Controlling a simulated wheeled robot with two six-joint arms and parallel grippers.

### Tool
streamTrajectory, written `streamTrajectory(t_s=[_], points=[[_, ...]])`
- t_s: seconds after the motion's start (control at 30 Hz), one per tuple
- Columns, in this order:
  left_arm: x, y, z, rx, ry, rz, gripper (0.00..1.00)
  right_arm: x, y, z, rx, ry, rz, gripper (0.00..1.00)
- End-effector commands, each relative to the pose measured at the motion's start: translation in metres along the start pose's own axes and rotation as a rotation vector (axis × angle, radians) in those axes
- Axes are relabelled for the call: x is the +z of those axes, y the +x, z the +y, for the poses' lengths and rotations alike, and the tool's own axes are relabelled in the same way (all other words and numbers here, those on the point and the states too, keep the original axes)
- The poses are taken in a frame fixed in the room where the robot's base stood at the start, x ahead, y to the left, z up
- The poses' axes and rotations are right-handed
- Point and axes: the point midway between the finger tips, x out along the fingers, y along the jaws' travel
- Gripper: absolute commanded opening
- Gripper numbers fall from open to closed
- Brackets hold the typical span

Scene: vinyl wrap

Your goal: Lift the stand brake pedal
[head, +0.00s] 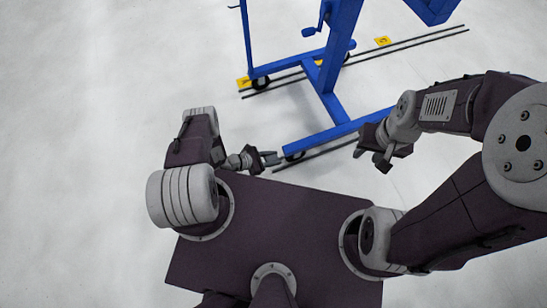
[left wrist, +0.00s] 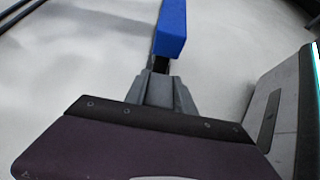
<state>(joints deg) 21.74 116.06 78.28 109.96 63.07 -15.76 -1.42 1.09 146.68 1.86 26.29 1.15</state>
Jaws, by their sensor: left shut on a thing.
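The blue stand (head: 328,137) rests on the floor ahead, and its near leg ends at a dark caster (head: 295,156). My left gripper (head: 272,158) is low beside that caster. In the left wrist view my left gripper (left wrist: 160,86) is shut on a thin dark piece, which looks like the brake pedal (left wrist: 160,65), just below the end of the blue leg (left wrist: 171,30). The pedal is mostly hidden by the fingers and the leg. My right gripper (head: 378,160) hangs to the right of the leg's end, apart from it; its finger opening is unclear.
Dark rails (head: 400,45) run along the floor under the stand. Yellow floor markers (head: 383,41) lie near them. Another caster (head: 260,83) is at the stand's far left. The pale floor at the left is clear.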

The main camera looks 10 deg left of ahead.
Motion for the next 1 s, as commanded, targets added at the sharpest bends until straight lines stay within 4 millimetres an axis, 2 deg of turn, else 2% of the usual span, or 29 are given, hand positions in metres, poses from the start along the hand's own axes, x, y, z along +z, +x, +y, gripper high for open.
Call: streamTrajectory(t_s=[0.03,0.07,0.1,0.13,0.47,0.8,1.0], points=[[-0.001,0.000,0.000,0.000,-0.001,0.004,0.00,0.000,0.000,0.000,0.000,0.000,0.000,0.36],[-0.001,0.000,0.000,0.000,-0.001,0.004,0.39,0.000,0.000,0.000,0.000,0.000,0.000,0.36],[-0.001,0.000,0.000,0.000,-0.001,0.004,0.50,0.000,0.000,0.000,0.000,0.000,0.000,0.36],[-0.001,0.000,0.000,0.000,-0.001,0.003,0.53,0.000,0.000,0.000,0.000,0.000,0.000,0.36],[0.001,-0.004,0.001,0.002,-0.002,0.001,0.53,0.000,-0.003,0.000,0.000,0.000,0.000,0.36],[0.004,-0.067,0.001,0.006,-0.005,0.001,0.53,-0.004,-0.038,-0.001,0.000,0.000,0.000,0.36],[0.001,-0.089,0.000,0.003,-0.003,0.002,0.53,-0.005,-0.046,-0.001,0.000,0.000,0.000,0.36]])
